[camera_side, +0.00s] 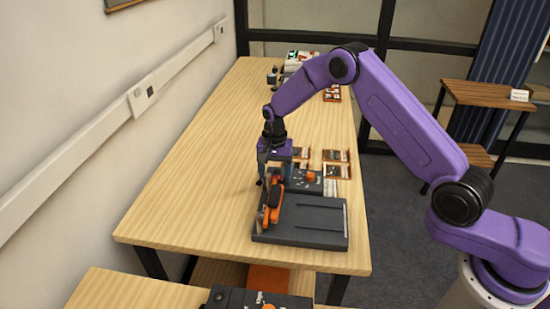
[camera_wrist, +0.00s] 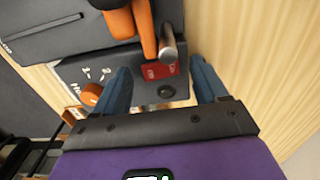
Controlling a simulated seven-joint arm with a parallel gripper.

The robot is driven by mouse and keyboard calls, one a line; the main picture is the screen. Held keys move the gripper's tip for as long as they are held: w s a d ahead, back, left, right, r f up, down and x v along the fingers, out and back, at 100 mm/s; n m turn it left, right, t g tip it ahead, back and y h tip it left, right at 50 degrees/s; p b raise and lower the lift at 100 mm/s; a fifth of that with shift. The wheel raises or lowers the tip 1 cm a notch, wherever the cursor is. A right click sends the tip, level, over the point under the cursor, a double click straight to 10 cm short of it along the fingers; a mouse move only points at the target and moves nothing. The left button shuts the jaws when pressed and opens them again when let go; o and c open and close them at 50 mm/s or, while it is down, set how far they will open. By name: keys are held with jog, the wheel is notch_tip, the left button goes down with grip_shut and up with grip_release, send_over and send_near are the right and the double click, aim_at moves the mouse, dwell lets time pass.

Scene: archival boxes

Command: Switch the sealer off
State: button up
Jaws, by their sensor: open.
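The sealer (camera_side: 318,233) is a dark grey machine on the wooden table, with an orange lever arm (camera_side: 272,210) along its left side. A grey control panel (camera_side: 296,187) with an orange knob (camera_side: 311,176) adjoins its far side. In the wrist view the panel shows the orange knob (camera_wrist: 92,93) with dial marks, a red switch-like piece (camera_wrist: 160,70) with unreadable white marks, and a round black button (camera_wrist: 166,92). My gripper (camera_wrist: 162,72) is open and empty above the panel, its blue fingers either side of the red piece and button. Whether they touch the panel is unclear.
The orange lever and a metal rod (camera_wrist: 168,48) lie close to my fingertips. Small framed cards (camera_side: 336,156) lie right of the panel. Other equipment (camera_side: 300,60) stands at the table's far end. The table's left side is clear.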

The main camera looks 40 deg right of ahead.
notch_tip(320, 180, up, 17)
dwell(0.4)
jog(key=shift+r, duration=0.1)
jog(key=shift+a, duration=0.1)
jog(key=c, duration=0.4)
jog(key=shift+w+a+f, duration=0.1)
jog(key=shift+w+f, duration=0.15)
jog(key=c, duration=0.6)
jog(key=shift+w+a+f+g+h, duration=0.3)
jog(key=shift+w+f+g+h, duration=0.15)
jog(key=shift+f, duration=0.2)
grip_shut()
jog(key=shift+g+h, duration=0.25)
jog(key=f, duration=0.5)
jog(key=s+d+f, duration=0.1)
jog(key=f, duration=0.8)
jog(key=shift+s+d+f, duration=0.15)
jog(key=shift+d+f, duration=0.2)
jog(key=shift+f, duration=0.05)
